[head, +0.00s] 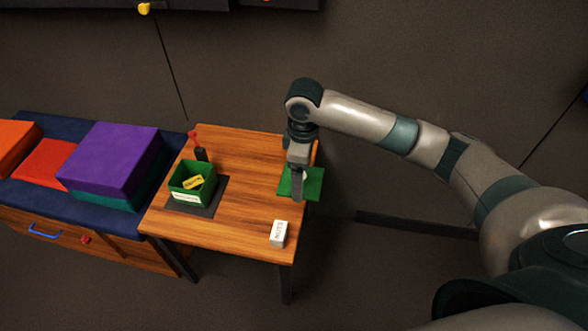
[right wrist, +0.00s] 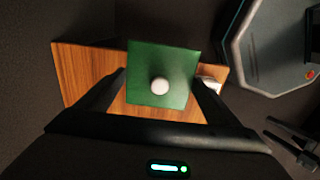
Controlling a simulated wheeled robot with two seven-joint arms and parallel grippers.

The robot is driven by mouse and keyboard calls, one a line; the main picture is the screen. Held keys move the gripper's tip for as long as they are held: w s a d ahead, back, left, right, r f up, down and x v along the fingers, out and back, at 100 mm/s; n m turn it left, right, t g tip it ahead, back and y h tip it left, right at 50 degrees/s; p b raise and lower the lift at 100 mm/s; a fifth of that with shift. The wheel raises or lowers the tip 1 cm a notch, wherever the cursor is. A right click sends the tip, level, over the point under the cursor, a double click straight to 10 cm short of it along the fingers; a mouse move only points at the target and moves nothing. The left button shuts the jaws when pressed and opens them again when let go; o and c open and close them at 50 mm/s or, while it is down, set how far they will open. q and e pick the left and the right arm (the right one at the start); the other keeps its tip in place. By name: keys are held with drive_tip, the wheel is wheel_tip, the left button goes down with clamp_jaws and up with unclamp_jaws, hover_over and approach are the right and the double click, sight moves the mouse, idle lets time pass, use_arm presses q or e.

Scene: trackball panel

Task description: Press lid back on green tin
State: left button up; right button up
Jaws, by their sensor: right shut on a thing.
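The green tin (head: 180,190) stands open on a dark mat on the wooden table, with a yellow labelled item (head: 193,182) inside and a white label on its front. The square green lid (head: 314,184) with a white knob is at the table's right edge, well to the right of the tin. My right gripper (head: 298,186) is shut on the lid. In the right wrist view the lid (right wrist: 160,62) lies flat between the fingers, its round white knob (right wrist: 160,86) near the middle. Its exact height above the table is hard to tell. My left gripper is out of view.
A small white labelled box (head: 278,233) is near the table's front right corner. A red-topped black object (head: 198,148) stands behind the tin. A blue-topped bench (head: 90,122) at left bears purple, teal and orange blocks. The table's middle (head: 240,175) is clear.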

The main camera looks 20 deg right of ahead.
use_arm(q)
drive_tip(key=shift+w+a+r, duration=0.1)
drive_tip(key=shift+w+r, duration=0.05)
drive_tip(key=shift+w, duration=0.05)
use_arm(e)
drive_tip(key=shift+s+r, duration=0.1)
drive_tip(key=shift+s, duration=0.05)
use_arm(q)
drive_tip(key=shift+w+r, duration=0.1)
